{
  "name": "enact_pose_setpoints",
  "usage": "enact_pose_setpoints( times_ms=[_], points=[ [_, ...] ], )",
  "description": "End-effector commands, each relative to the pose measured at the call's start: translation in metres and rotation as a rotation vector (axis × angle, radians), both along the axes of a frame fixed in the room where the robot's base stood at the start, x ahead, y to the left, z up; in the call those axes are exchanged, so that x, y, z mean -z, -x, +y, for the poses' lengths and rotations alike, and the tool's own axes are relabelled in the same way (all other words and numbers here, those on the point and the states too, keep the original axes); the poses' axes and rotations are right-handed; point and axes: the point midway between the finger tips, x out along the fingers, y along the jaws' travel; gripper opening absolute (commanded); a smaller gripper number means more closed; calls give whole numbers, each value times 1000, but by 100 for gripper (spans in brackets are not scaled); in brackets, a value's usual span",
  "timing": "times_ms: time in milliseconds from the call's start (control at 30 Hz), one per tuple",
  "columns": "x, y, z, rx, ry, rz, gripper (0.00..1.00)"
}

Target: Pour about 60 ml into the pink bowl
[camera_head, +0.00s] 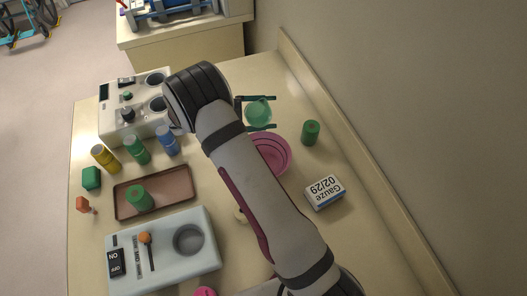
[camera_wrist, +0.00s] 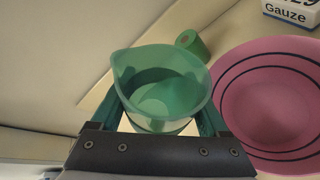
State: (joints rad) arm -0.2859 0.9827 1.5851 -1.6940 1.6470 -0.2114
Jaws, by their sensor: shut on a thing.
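A translucent green cup with a pouring lip (camera_wrist: 156,88) is held between the fingers of my gripper (camera_head: 258,112). The cup also shows from above in the head view (camera_head: 258,110). It looks close to upright, with some pale liquid or its base visible inside; the amount cannot be told. The pink bowl (camera_head: 278,152) stands on the table just in front of the cup, partly hidden by my arm. In the wrist view the bowl (camera_wrist: 275,75) is to the right of the cup, with dark rings inside and no liquid that I can make out.
A green cylinder (camera_head: 311,132) and a Gauze box (camera_head: 325,192) stand right of the bowl, near the wall. A brown tray (camera_head: 176,207) with a green cylinder (camera_head: 140,198), several bottles and two devices (camera_head: 205,262) (camera_head: 118,118) fill the left.

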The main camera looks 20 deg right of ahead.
Motion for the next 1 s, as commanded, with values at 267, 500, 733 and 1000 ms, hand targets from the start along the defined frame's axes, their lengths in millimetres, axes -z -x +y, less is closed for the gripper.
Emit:
enact_pose_setpoints(
  times_ms=[267,500,733,1000],
  points=[
    [4,-1,0,0,16,-113,14],
    [6,-1,0,-2,23,-167,14],
    [4,-2,0,-1,28,-200,14],
    [1,-1,0,-1,35,-252,14]
  ],
)
